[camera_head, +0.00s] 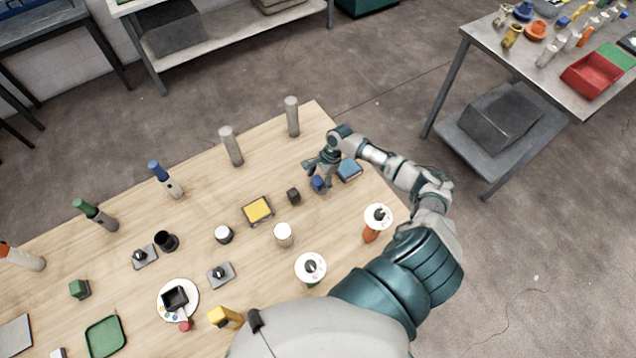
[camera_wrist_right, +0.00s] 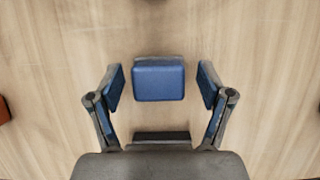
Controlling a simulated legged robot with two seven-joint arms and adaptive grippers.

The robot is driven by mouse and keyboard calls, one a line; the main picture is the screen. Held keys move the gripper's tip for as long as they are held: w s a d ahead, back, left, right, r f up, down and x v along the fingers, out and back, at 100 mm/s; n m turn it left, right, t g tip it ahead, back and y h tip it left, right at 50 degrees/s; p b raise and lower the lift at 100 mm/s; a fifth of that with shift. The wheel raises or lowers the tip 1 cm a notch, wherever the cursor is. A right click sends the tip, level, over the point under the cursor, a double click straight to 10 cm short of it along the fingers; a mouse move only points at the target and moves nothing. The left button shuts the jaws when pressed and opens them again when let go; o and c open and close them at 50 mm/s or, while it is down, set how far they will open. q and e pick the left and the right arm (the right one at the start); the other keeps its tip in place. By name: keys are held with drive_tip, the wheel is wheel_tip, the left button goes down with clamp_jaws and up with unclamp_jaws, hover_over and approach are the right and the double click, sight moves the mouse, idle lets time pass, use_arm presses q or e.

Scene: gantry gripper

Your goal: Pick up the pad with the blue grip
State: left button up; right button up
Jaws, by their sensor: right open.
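The blue grip (camera_head: 319,183) shows just below my right gripper (camera_head: 323,170), near the far right part of the wooden table. In the right wrist view the blue grip (camera_wrist_right: 158,80) is a squarish block with a thin grey edge behind it. My right gripper (camera_wrist_right: 160,92) is open, with one finger on each side of the block and a gap on both sides. The pad under the grip is mostly hidden. My left gripper is not in view.
A blue-topped block (camera_head: 349,170) lies just right of the gripper. A small dark cube (camera_head: 293,196) and a yellow-topped block (camera_head: 257,210) lie to the left. A white cylinder (camera_head: 283,235) and two white discs stand nearer. Grey cylinders (camera_head: 292,117) stand at the far edge.

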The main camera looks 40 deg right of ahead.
sight(317, 182)
drive_tip(key=c, duration=1.3)
drive_tip(key=shift+o, duration=0.2)
drive_tip(key=shift+r, duration=0.1)
drive_tip(key=shift+r, duration=0.8)
drive_tip(key=shift+s+d+r, duration=0.1)
drive_tip(key=shift+s+r, duration=0.15)
drive_tip(key=shift+r, duration=0.2)
drive_tip(key=shift+s+d+r, duration=0.1)
drive_tip(key=shift+s+r, duration=0.1)
drive_tip(key=shift+r, duration=0.25)
drive_tip(key=s, duration=0.4)
drive_tip(key=s+d+r, duration=0.1)
drive_tip(key=s, duration=0.4)
drive_tip(key=s+p, duration=0.1)
drive_tip(key=s, duration=0.3)
drive_tip(key=shift+s+d+r, duration=0.25)
drive_tip(key=shift+s+d, duration=0.05)
drive_tip(key=shift+d, duration=0.05)
drive_tip(key=shift+s+p, duration=0.3)
drive_tip(key=shift+s, duration=0.4)
